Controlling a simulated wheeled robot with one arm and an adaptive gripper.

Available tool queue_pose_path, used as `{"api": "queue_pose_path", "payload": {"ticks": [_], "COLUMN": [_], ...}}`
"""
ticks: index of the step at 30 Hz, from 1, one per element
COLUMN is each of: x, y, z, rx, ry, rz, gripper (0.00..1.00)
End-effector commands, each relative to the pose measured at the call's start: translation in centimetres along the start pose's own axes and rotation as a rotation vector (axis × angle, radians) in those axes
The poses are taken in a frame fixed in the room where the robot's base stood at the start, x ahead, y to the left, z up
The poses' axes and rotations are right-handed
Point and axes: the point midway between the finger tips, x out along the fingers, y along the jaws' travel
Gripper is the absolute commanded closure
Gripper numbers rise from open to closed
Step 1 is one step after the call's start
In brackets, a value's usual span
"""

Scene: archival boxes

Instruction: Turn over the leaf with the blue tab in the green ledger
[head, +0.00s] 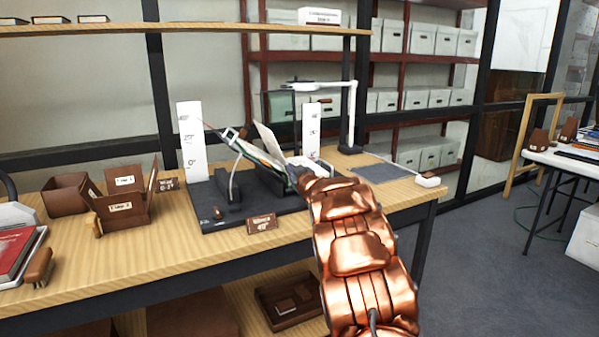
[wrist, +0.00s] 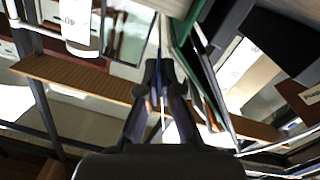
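The green ledger (head: 262,153) stands open on a dark stand (head: 215,207) on the bench, with pale leaves raised and tilted. Its green cover (wrist: 197,62) runs down the right of the wrist view. My gripper (wrist: 160,72) is beside the ledger's leaves, its two fingers nearly together. A thin leaf with a blue edge (wrist: 158,50) is seen edge-on and passes between the fingertips. Whether that blue is the tab is too small to tell. In the head view my copper arm hides the fingers and the ledger's near right side.
White upright scales (head: 191,140) stand at the back of the stand, and a white lamp (head: 352,105) behind it. A brown name block (head: 262,224) sits in front. Brown boxes (head: 122,207) are at left, and a grey mat (head: 383,173) at right.

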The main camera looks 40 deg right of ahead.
Motion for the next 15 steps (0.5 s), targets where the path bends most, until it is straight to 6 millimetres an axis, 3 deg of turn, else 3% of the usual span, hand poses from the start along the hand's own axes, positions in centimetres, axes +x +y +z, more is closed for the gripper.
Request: {"api": "queue_pose_path", "payload": {"ticks": [2,6,15], "x": [0.04,0.02,-0.07], "y": [-0.16,-0.08,0.14], "z": [-0.07,-0.07,0.05], "rx": [-0.001,0.0,0.0], "ry": [0.002,0.002,0.0], "rz": [-0.003,-0.002,0.001], "gripper": [1.0,0.86,0.86]}}
